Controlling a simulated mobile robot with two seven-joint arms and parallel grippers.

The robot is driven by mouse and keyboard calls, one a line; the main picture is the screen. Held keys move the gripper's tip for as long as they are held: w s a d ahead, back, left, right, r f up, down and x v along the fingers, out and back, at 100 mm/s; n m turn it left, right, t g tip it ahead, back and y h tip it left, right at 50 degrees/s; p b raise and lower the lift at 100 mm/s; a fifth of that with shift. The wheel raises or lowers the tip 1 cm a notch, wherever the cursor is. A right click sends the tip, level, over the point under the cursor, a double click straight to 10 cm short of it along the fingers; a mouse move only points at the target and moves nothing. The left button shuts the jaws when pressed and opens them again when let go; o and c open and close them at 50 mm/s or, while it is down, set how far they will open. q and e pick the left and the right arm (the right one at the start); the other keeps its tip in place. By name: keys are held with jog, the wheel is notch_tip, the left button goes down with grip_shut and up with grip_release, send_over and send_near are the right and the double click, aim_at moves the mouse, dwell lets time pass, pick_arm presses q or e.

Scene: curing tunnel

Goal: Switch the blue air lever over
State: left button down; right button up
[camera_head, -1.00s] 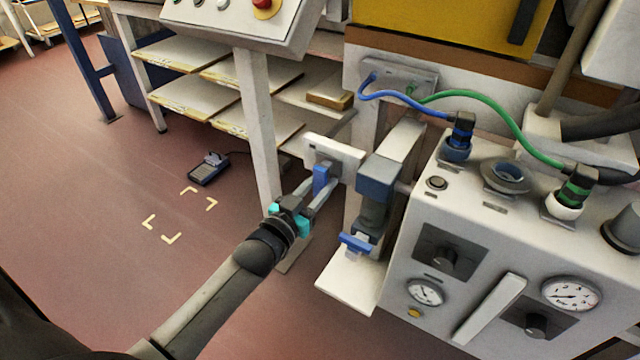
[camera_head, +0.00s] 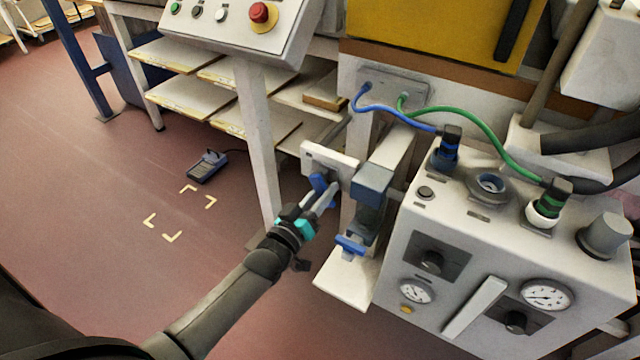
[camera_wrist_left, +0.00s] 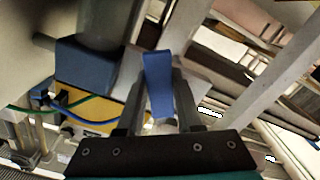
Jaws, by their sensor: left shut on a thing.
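The blue air lever (camera_head: 317,182) sits on the front of a white plate (camera_head: 331,158), left of the grey and blue valve body. In the head view it is tilted, its upper end to the left. My left gripper (camera_head: 325,191) comes in from the lower left and is shut on the lever. In the left wrist view the blue lever (camera_wrist_left: 158,82) stands between the two fingers, and its pivot is hidden. My right gripper is not in view.
A grey and blue unit with a blue clip (camera_head: 350,245) stands just right of the lever. The white gauge box (camera_head: 470,235) fills the right. A control panel (camera_head: 245,25) on a post (camera_head: 257,130) stands behind. Floor at the left is mostly clear.

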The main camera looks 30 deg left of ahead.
aim_at(338, 176)
pick_arm(q)
jog(key=n, duration=0.1)
jog(key=n+p, duration=0.1)
jog(key=n, duration=0.1)
jog(key=shift+d+r+n+p, duration=0.35)
jog(key=shift+d+r+n, duration=0.05)
jog(key=shift+d+r+n+p, duration=0.2)
jog(key=shift+n+p, duration=0.15)
jog(key=shift+n, duration=0.55)
jog(key=n, duration=0.2)
jog(key=shift+s+d+r+n+p, duration=0.1)
jog(key=shift+d+r+n+p, duration=0.05)
jog(key=shift+r+n+p, duration=0.15)
jog(key=shift+r+n, duration=0.25)
jog(key=shift+n, duration=0.7)
jog(key=shift+r+n, duration=0.2)
jog(key=shift+n, duration=0.75)
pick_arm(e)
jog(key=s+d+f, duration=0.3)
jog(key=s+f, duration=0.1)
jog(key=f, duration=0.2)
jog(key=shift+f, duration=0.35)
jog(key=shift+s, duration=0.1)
pick_arm(q)
jog(key=c, duration=0.6)
grip_release()
jog(key=shift+o, duration=0.2)
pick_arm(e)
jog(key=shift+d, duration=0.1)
